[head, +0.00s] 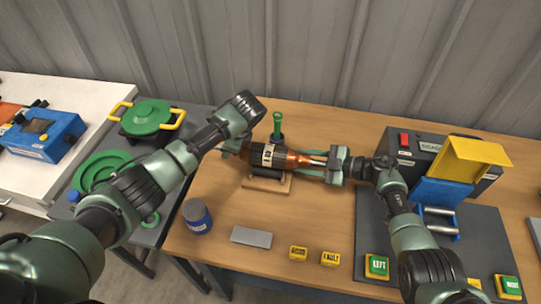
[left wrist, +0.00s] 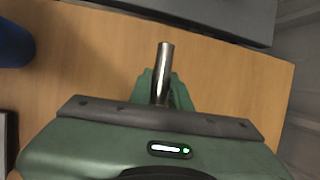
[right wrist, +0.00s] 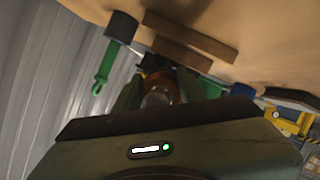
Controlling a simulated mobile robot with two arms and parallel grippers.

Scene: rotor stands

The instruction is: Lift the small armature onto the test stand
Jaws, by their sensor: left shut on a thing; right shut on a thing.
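The armature (head: 268,156), a dark cylinder with a pale label, copper windings and steel shaft ends, lies level above a wooden cradle (head: 266,186); I cannot tell whether they touch. My left gripper (head: 233,147) is shut on its left shaft end, which shows as a steel rod (left wrist: 164,70) in the left wrist view. My right gripper (head: 336,166) is shut on its right end; the right wrist view shows a coppery part (right wrist: 160,95) between the fingers. The test stand (head: 437,222), with metal rollers, a blue part and a raised yellow flap (head: 470,160), stands at the right.
A green-handled tool (head: 277,122) stands behind the armature. Green LEFT (head: 377,267) and second (head: 509,287) buttons sit before the stand.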

